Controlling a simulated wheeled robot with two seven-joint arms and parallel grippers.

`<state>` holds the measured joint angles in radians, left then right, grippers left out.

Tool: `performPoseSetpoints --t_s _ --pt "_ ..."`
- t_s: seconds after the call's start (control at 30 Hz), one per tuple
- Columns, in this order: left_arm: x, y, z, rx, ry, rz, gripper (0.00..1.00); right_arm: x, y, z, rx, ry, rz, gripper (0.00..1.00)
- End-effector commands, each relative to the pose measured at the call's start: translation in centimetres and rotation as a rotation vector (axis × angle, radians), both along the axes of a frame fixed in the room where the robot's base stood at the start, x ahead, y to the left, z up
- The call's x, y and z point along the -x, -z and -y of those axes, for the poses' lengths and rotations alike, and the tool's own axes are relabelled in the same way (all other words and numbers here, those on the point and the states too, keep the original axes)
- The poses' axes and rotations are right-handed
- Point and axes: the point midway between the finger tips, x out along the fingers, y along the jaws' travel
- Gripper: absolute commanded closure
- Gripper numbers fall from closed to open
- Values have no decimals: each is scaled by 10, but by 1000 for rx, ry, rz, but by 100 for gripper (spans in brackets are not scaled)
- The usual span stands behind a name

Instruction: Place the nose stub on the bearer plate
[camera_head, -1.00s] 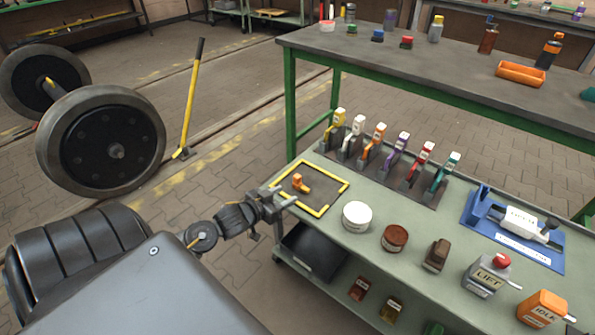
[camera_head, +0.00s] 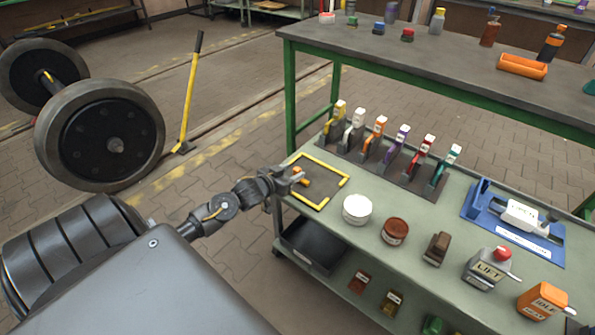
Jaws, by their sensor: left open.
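A small orange piece (camera_head: 302,182), perhaps the nose stub, lies on a dark square pad with a yellow border (camera_head: 335,191) at the left end of the green bench. My left gripper (camera_head: 295,178) is open at the pad's left edge, right beside the orange piece and partly covering it. I cannot tell whether the fingers touch it or stand around it. No part is clearly marked as the bearer plate, and I cannot tell which it is. My right gripper is not in view.
A rack of coloured handles (camera_head: 380,168) stands behind the pad. A white round tin (camera_head: 357,209) and a brown tin (camera_head: 395,231) stand to its right, then the LIFT box (camera_head: 486,268) and a blue fixture (camera_head: 512,236). A wheelset (camera_head: 100,137) stands on the floor at left.

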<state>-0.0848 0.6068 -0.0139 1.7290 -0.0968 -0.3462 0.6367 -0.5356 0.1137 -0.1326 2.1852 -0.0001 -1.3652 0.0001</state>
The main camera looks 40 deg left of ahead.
Motion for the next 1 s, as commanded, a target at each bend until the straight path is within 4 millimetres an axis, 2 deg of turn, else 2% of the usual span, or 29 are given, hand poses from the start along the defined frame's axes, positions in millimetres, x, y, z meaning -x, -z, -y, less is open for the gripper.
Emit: performPoseSetpoints --t_s 0.2,0.5,0.87,1.0 --pt "-28 12 1 0 0 2 53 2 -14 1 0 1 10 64" --pt "-32 12 1 0 0 1 53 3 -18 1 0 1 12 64" --pt "-32 12 1 0 0 0 99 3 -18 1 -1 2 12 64" --pt "-32 12 1 0 1 1 100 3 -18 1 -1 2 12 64"
